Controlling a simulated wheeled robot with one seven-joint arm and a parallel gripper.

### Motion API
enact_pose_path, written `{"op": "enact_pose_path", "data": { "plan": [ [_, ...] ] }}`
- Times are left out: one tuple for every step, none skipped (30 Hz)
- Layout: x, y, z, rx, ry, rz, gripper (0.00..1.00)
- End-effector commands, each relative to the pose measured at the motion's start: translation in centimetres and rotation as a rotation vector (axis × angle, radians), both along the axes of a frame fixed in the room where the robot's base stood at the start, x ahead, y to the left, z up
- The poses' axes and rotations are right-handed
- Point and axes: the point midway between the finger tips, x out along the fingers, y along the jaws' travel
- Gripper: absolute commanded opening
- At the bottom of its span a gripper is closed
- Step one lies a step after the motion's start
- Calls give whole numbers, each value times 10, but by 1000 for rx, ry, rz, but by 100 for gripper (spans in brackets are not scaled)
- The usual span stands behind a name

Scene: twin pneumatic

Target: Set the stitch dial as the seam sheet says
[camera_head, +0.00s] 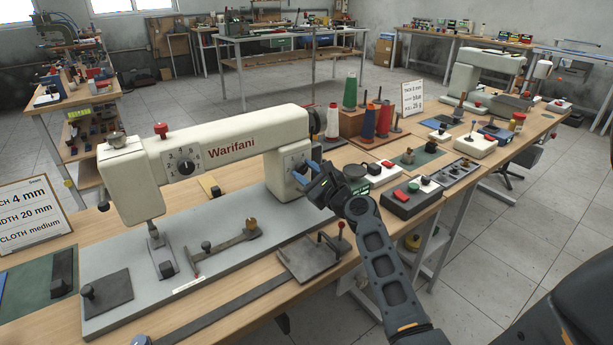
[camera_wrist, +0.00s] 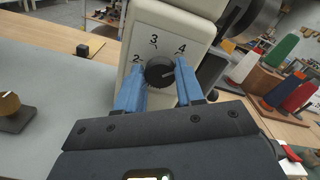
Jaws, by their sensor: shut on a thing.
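The cream sewing machine (camera_head: 235,145), marked Warifani, stands on a grey bed. A black round dial (camera_wrist: 160,71) on its right pillar has numerals 2, 3 and 4 around it. My gripper (camera_wrist: 161,84) is shut on this dial, one blue finger on each side; it also shows at the pillar in the head view (camera_head: 306,173). A pale mark on the dial points to the right; its exact setting is hard to tell. A second black dial (camera_head: 187,161) with numerals sits on the upper arm. The sheet (camera_head: 33,215) at left reads "4 mm", "20 mm" and "CLOTH medium", its left edge cut off.
Thread cones (camera_head: 367,121) and a second sheet (camera_head: 412,98) stand behind my arm. A metal plate with a red-knobbed lever (camera_head: 312,257) is in front. A second machine (camera_head: 485,80) stands farther back.

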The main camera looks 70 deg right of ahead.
Motion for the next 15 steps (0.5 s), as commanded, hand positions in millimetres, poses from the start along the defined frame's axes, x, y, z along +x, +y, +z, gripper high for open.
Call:
{"op": "enact_pose_path", "data": {
  "plan": [
    [1, 1, -2, -32, 20, 2, 7],
    [1, 1, -2, -52, 32, 1, 7],
    [0, 1, -2, -77, 48, 1, 7],
    [0, 1, -2, -95, 59, 1, 7],
    [0, 1, -2, -113, 70, 1, 7],
    [1, 1, -2, -135, 83, 2, 7],
    [1, 1, -2, -150, 92, 2, 7],
    [1, 1, -2, -163, 100, 2, 7],
    [0, 1, -2, -181, 112, 1, 7],
    [0, 1, -2, -192, 119, 1, 7],
    [0, 1, -2, -203, 125, 1, 7],
    [0, 1, -2, -218, 135, 2, 7],
    [0, 1, -2, -226, 140, 2, 7],
    [1, 1, -2, -233, 144, 2, 7],
    [1, 1, -2, -242, 150, 2, 7]
  ]
}}
